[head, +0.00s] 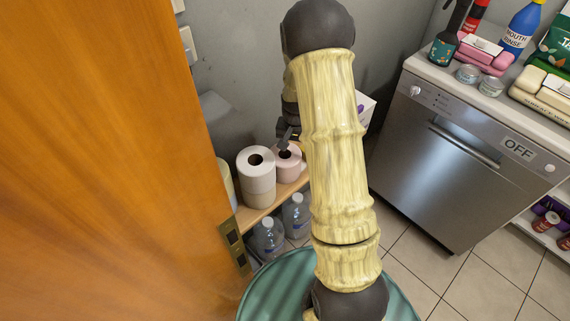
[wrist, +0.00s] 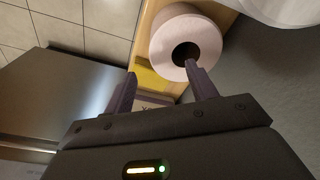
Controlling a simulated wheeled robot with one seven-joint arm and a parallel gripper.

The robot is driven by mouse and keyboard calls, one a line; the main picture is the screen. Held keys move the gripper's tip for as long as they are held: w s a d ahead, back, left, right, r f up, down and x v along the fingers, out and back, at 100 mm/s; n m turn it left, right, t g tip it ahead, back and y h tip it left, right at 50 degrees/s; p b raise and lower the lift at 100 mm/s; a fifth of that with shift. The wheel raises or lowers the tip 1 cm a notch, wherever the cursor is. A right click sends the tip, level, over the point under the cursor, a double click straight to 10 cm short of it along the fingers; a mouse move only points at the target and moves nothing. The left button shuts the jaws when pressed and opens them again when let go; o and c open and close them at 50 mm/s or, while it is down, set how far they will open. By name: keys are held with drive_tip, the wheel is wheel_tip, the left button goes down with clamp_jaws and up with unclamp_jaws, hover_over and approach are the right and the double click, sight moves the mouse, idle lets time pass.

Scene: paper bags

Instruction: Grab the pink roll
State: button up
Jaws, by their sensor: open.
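The pink roll (head: 290,168) stands upright on a wooden shelf, right of a stack of white rolls. In the wrist view the pink roll (wrist: 166,40) shows its top end and dark core hole. My gripper (head: 285,141) is just above the roll, its jaws pointing down. In the wrist view my gripper (wrist: 161,69) is open, with nothing between its fingers. The right fingertip overlaps the lower edge of the core hole. The left fingertip is outside the roll's left edge. I cannot tell whether either finger touches it. My arm hides part of the shelf.
The white rolls (head: 257,178) stand close beside the pink roll. Water bottles (head: 269,238) are below the shelf. An orange door (head: 100,160) fills the left, and a grey wall (head: 235,65) is behind. A dishwasher (head: 465,150) stands right, with items on its top.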

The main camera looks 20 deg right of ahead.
sight(296, 157)
drive_tip(key=f, duration=0.5)
drive_tip(key=shift+w+d+b, duration=0.2)
drive_tip(key=shift+w+b, duration=0.05)
drive_tip(key=shift+b, duration=0.05)
drive_tip(key=f, duration=0.3)
drive_tip(key=f+b, duration=0.1)
drive_tip(key=f, duration=0.1)
drive_tip(key=shift+w+d+f, duration=0.2)
drive_tip(key=shift+w+f, duration=0.1)
drive_tip(key=shift+f, duration=0.05)
drive_tip(key=c, duration=1.1)
wheel_tip(296, 157, up, 10)
drive_tip(key=shift+r+p, duration=0.1)
drive_tip(key=shift+p, duration=0.75)
